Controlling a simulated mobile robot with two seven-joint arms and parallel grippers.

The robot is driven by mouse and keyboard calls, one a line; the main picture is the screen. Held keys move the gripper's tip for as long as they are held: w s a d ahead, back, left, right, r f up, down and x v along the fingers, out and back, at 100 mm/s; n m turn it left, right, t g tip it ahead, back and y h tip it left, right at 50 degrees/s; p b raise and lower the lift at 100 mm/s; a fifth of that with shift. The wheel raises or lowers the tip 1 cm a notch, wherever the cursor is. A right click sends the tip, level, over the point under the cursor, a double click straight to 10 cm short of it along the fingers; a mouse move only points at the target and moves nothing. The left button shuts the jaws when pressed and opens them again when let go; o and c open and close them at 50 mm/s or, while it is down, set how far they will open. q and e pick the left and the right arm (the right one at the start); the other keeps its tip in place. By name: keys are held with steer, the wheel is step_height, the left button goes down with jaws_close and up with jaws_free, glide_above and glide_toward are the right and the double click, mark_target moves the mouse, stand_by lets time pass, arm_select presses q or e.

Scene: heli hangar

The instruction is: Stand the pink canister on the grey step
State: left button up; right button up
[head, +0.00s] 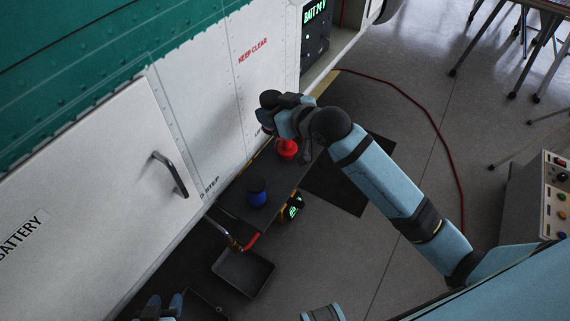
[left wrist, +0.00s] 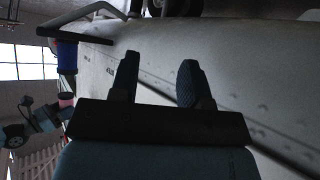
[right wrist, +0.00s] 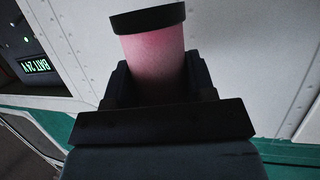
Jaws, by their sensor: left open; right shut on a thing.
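The pink canister (right wrist: 155,58) has a black lid and sits between the fingers of my right gripper (right wrist: 158,85), which is shut on it. In the head view the right gripper (head: 275,113) is beside the white hull above the far end of the grey step (head: 268,166), and hides most of the canister. A little pink (left wrist: 66,102) shows in the left wrist view. The step carries a blue canister (head: 257,193) with a dark lid and a red object (head: 287,149). My left gripper (head: 165,304) is open and empty at the bottom left (left wrist: 158,80).
A hull door handle (head: 170,175) sticks out on the left. A dark tray (head: 244,272) lies on the floor below the step. A dark mat (head: 348,185) and red cable (head: 437,120) lie to the right. A control box (head: 545,195) stands at far right.

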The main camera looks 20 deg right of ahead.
steer(key=shift+w+a+f, duration=0.1)
steer(key=shift+w+f, duration=0.15)
steer(key=shift+f, duration=0.1)
steer(key=shift+s+f+b, duration=0.1)
steer(key=shift+f+b, duration=0.9)
steer(key=shift+f, duration=8.5)
steer(key=shift+f, duration=0.1)
steer(key=o, duration=1)
